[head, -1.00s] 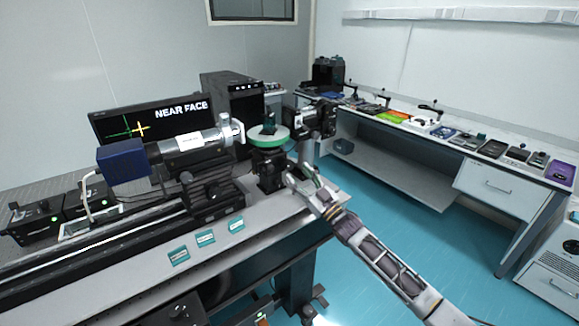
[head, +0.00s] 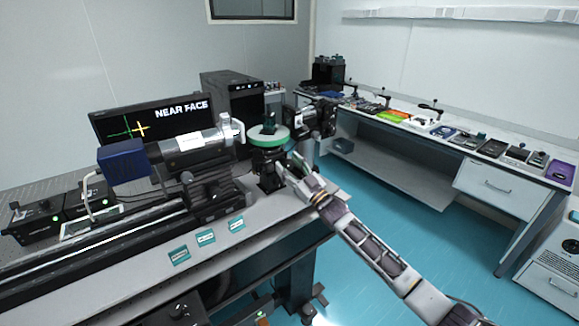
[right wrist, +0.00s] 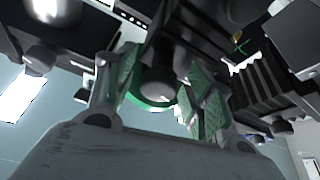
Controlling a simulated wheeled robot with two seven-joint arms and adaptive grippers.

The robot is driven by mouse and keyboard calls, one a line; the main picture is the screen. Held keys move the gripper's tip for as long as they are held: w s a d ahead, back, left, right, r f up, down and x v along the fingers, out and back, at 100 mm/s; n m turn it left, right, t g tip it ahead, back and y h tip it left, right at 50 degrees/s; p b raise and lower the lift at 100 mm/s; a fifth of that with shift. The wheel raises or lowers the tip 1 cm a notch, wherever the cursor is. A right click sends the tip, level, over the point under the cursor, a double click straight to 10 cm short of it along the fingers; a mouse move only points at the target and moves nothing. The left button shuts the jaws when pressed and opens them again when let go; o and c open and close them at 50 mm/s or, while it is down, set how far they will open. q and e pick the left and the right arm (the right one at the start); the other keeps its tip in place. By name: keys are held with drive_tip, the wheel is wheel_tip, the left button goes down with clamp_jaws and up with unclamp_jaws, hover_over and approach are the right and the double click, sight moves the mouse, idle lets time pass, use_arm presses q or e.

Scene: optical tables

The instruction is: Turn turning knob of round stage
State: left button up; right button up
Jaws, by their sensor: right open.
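The round stage has a green disc (head: 262,142) on a black post on the near optical table. In the right wrist view its green rim (right wrist: 136,100) shows in part. A round grey turning knob (right wrist: 158,88) faces the right wrist camera between the fingers. My right gripper (head: 284,164) is just below and right of the stage in the head view. It is open, with its green-padded fingers (right wrist: 162,76) to either side of the knob. I cannot tell whether the fingers touch it. My left gripper is not in view.
A black and silver tube instrument (head: 190,143) stands left of the stage, with a black camera-like device (head: 318,119) on its right. A monitor (head: 125,127) reads "NEAR FACE". Small teal labels (head: 207,237) lie along the table front. Open blue floor (head: 400,235) is at right.

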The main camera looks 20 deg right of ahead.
drive_tip(key=c, duration=1)
drive_tip(key=shift+n, duration=0.3)
drive_tip(key=n+g+y, duration=0.1)
drive_tip(key=n, duration=0.3)
drive_tip(key=shift+n+g+y, duration=0.3)
drive_tip(key=shift+g+y, duration=0.1)
drive_tip(key=shift+n, duration=0.3)
drive_tip(key=o, duration=1)
